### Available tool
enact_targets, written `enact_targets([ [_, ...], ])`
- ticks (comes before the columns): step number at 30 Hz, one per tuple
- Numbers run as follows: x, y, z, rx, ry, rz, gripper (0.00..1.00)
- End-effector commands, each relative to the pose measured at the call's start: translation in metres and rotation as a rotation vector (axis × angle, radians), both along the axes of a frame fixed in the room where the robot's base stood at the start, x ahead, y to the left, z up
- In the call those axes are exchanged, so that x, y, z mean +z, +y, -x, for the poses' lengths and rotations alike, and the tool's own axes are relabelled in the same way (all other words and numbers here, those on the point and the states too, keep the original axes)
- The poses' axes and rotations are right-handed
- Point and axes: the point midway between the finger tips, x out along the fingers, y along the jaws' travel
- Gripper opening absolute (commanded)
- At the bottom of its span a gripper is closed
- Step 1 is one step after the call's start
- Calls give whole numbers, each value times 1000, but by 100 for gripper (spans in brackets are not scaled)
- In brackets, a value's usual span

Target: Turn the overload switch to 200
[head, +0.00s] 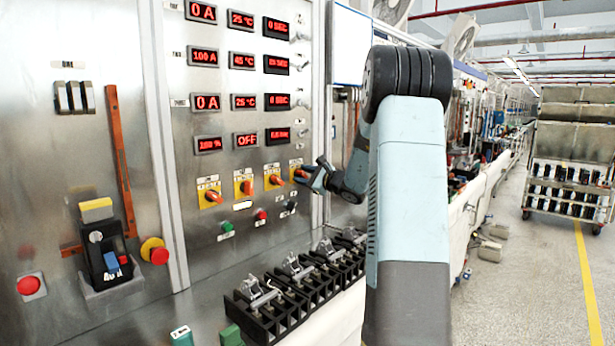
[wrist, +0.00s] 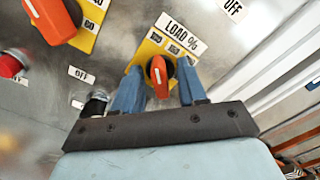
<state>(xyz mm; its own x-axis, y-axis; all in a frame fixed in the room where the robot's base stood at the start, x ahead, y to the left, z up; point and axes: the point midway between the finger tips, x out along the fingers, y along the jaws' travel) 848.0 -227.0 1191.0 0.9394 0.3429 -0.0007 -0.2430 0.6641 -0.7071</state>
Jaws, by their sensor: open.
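The overload switch (wrist: 158,75) is an orange knob on a yellow plate under a "LOAD %" label (wrist: 182,34). Small number tags sit along the plate's upper edge; I cannot read them surely. The knob has a white mark and stands roughly upright in the wrist view. My gripper (wrist: 160,90) has its two blue fingers apart, one on each side of the knob. Whether they touch it I cannot tell. In the head view my gripper (head: 306,177) is at the rightmost of the orange knobs and partly hides it.
Other orange knobs (head: 211,196) on yellow plates are to the left. Green, red and black buttons (head: 261,215) sit below. Black terminal blocks (head: 270,310) stand on the bench under the panel. Red displays (head: 246,140) are above.

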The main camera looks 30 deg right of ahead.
Motion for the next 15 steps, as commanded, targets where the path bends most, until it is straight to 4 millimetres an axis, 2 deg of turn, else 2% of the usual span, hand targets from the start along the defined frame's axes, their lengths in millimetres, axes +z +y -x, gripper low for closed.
enact_targets([
  [5, 0, 0, 0, 0, 0, 0, 42],
  [15, 0, 0, 0, 0, 0, 0, 9],
])
